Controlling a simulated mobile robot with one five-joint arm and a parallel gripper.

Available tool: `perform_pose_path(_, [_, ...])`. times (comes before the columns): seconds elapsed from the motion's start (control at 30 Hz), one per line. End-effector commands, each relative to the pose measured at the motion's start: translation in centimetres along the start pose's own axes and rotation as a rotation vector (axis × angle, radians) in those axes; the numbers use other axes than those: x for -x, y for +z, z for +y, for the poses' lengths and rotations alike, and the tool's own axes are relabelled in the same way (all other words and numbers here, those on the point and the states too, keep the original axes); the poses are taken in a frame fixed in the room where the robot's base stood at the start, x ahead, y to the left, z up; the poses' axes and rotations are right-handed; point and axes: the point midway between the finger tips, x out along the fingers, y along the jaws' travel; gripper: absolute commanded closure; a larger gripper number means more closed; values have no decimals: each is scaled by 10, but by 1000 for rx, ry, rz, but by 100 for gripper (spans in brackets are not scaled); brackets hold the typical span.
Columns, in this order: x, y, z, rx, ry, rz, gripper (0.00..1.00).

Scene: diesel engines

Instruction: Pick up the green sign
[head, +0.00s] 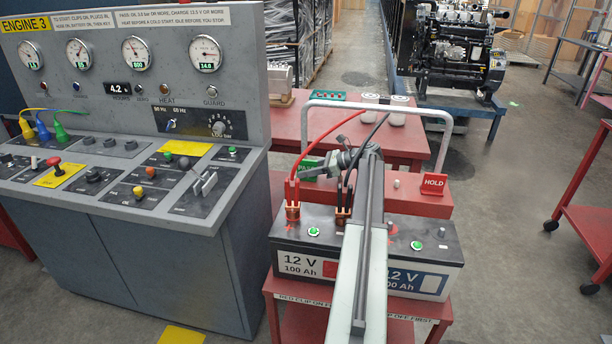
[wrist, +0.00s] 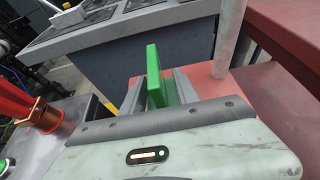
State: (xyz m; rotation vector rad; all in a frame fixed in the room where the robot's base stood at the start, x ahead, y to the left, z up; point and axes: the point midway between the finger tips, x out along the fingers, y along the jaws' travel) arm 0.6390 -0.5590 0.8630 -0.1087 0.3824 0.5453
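The green sign (head: 308,168) stands at the left end of the red shelf behind the batteries, partly hidden by my gripper in the head view. The red HOLD sign (head: 433,184) stands at the right end of that shelf. My gripper (head: 328,165) is at the green sign. In the wrist view the green sign (wrist: 154,76) is upright between the two fingers of my gripper (wrist: 158,88). The fingers look apart, one on each side of it, and a clear grip does not show.
Two batteries (head: 308,250) with red and black cables stand on a red cart (head: 300,325) below my arm. A pale handle (head: 445,135) arches over the shelf. The control console (head: 150,225) stands at the left. A red table (head: 290,130) is behind.

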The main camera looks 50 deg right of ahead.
Motion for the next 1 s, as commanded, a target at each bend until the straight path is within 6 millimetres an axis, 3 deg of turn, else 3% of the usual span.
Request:
perform_pose_path(0.1, [1, 1, 0, 0, 0, 0, 64])
perform_pose_path(0.23, [1, 1, 0, 0, 0, 0, 100])
perform_pose_path(0.67, [2, 6, 0, 0, 1, 0, 100])
perform_pose_path(0.87, [13, 34, 0, 1, 2, 0, 100])
perform_pose_path(1.0, [25, 63, 0, 1, 2, 0, 100])
